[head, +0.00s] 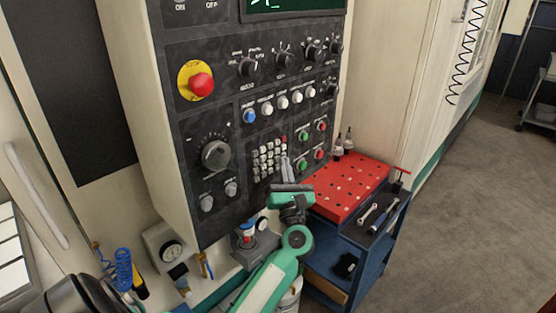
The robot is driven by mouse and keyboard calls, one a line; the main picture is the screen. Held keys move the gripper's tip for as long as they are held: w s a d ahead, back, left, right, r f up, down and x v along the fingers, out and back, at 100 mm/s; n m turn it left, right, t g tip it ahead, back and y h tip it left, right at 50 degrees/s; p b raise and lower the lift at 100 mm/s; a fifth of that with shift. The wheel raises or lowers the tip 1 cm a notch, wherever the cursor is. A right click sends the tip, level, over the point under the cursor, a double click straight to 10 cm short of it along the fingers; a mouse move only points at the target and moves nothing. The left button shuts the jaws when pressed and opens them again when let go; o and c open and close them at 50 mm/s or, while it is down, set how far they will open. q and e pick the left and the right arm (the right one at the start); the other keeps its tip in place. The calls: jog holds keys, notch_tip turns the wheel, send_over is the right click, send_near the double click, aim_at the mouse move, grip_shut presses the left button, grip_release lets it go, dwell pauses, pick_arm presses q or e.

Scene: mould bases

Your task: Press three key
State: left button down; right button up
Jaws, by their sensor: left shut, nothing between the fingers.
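The black control panel (228,122) of a machine fills the middle of the head view. A keypad (264,160) of small pale keys sits low on it, with a red key at its upper right. The digits on the keys are too small to read. My left gripper (287,165) is shut and empty. Its fingers point up at the keypad's lower right and hide part of it. I cannot tell whether the fingertips touch a key. My right gripper is not in view.
A red emergency stop button (201,84) and a large dial (215,155) are left of the keypad. Green and red buttons (320,126) sit close on the right. A blue cart (330,262) with a red perforated top (350,187) stands at the right.

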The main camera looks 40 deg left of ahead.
pick_arm(q)
jog(key=shift+a, duration=0.3)
dwell(0.4)
jog(key=shift+d, duration=0.8)
jog(key=shift+d, duration=0.1)
jog(key=d, duration=0.1)
jog(key=d+b, duration=0.1)
jog(key=d, duration=0.2)
jog(key=shift+s+d, duration=0.25)
jog(key=shift+d, duration=0.15)
dwell(2.9)
